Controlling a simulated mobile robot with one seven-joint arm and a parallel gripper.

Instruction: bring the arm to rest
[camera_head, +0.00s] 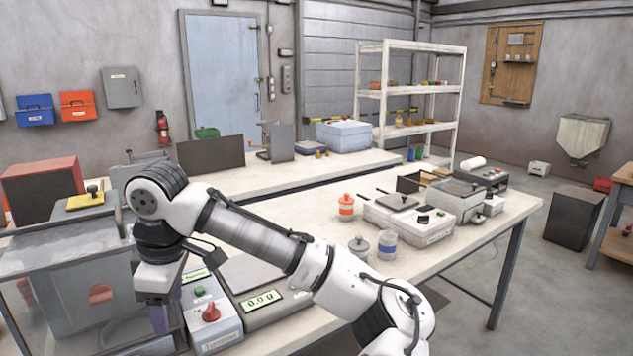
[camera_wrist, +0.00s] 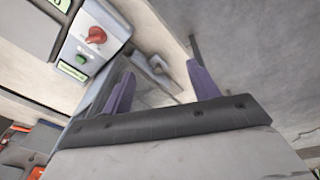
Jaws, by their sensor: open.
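My gripper (camera_wrist: 158,88) shows in the wrist view with its two purple fingers spread apart and nothing between them. In the head view my white and grey arm crosses the front of the table, and its wrist hangs down at the left, beside a control box (camera_head: 215,330) with a red knob. One purple finger shows low in that view; the other is hidden. The control box also shows at the upper left of the wrist view (camera_wrist: 90,55).
A transparent-sided machine (camera_head: 75,290) stands left of my wrist. A scale with a display (camera_head: 262,302) sits right of the control box. An orange-banded jar (camera_head: 346,208), a blue-banded jar (camera_head: 387,246) and a light-coloured device (camera_head: 410,222) stand farther right on the table (camera_head: 470,262).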

